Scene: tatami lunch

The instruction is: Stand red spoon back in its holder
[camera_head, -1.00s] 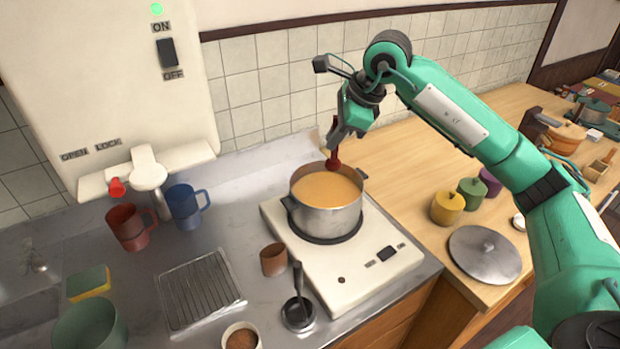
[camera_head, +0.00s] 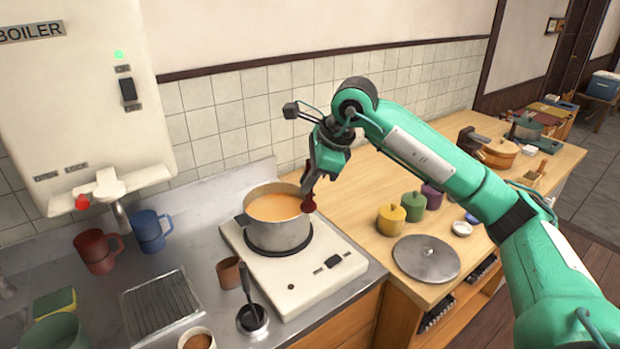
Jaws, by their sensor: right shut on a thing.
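My right gripper (camera_head: 311,183) is shut on the red spoon (camera_head: 308,205). The spoon hangs with its dark red bowl down and its handle up along the fingers. The bowl shows at the right rim of the steel pot (camera_head: 277,236), which holds orange soup; I cannot tell how far above or beside the rim it is. A small empty-looking brown cup (camera_head: 228,273) stands on the counter left of the stove. I cannot tell whether this cup is the spoon's holder. My left gripper is not in view.
The pot stands on a white stove (camera_head: 296,290). A black ladle (camera_head: 251,317) rests in front. Yellow (camera_head: 390,218), green (camera_head: 413,205) and purple jars and a pot lid (camera_head: 426,258) are on the wooden counter. Wood between stove and jars is clear.

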